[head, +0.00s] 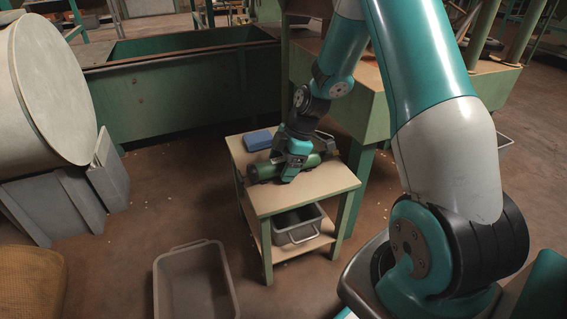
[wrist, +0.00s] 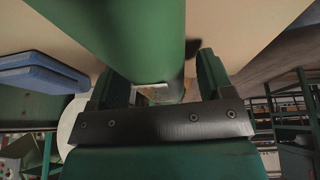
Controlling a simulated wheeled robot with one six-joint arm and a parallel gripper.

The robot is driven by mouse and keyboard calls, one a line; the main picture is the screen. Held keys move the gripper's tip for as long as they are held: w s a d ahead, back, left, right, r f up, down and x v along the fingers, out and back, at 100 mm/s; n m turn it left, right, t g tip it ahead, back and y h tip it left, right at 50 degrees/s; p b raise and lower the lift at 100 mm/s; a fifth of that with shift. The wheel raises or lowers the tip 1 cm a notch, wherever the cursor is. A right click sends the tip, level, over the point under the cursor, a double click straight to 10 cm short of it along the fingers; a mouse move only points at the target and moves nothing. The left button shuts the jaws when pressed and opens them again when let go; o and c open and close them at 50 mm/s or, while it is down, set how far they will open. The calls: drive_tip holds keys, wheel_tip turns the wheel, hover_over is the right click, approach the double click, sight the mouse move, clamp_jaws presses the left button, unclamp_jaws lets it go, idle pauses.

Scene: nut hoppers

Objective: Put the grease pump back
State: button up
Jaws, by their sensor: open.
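The grease pump (head: 266,170), a green cylinder with a dark end, lies on its side on the small wooden-topped table. My gripper (head: 288,174) is down over its middle, hiding part of it. In the wrist view the pump's green body (wrist: 125,35) fills the upper middle and reaches between the two dark fingers of my gripper (wrist: 158,78). The fingers stand apart on either side of it. I cannot tell whether either finger touches it.
A blue block (head: 257,140) lies on the table's back left, also in the wrist view (wrist: 40,72). A grey bin (head: 297,222) sits on the table's lower shelf. A larger grey crate (head: 194,270) stands on the floor in front. Green hoppers (head: 190,95) stand behind.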

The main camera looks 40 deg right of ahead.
drive_tip(key=p+v, duration=0.6)
drive_tip(key=v, duration=0.6)
drive_tip(key=shift+a, duration=0.15)
drive_tip(key=s+a+r+m, duration=0.1)
drive_tip(key=a+r+m, duration=0.1)
drive_tip(key=a+r, duration=0.55)
drive_tip(key=s+a+r+m+g, duration=0.1)
drive_tip(key=s+a+r+m, duration=0.2)
drive_tip(key=s+a, duration=0.6)
drive_tip(key=s+a+r+m, duration=0.3)
drive_tip(key=s+a+r, duration=0.2)
drive_tip(key=s+a, duration=0.4)
drive_tip(key=shift+s+r+g, duration=0.25)
drive_tip(key=shift+s+g, duration=0.15)
drive_tip(key=shift+s, duration=0.35)
drive_tip(key=shift+a, duration=0.15)
wheel_tip(320, 180, up, 42)
drive_tip(key=p, duration=4.2)
drive_tip(key=shift+f, duration=0.25)
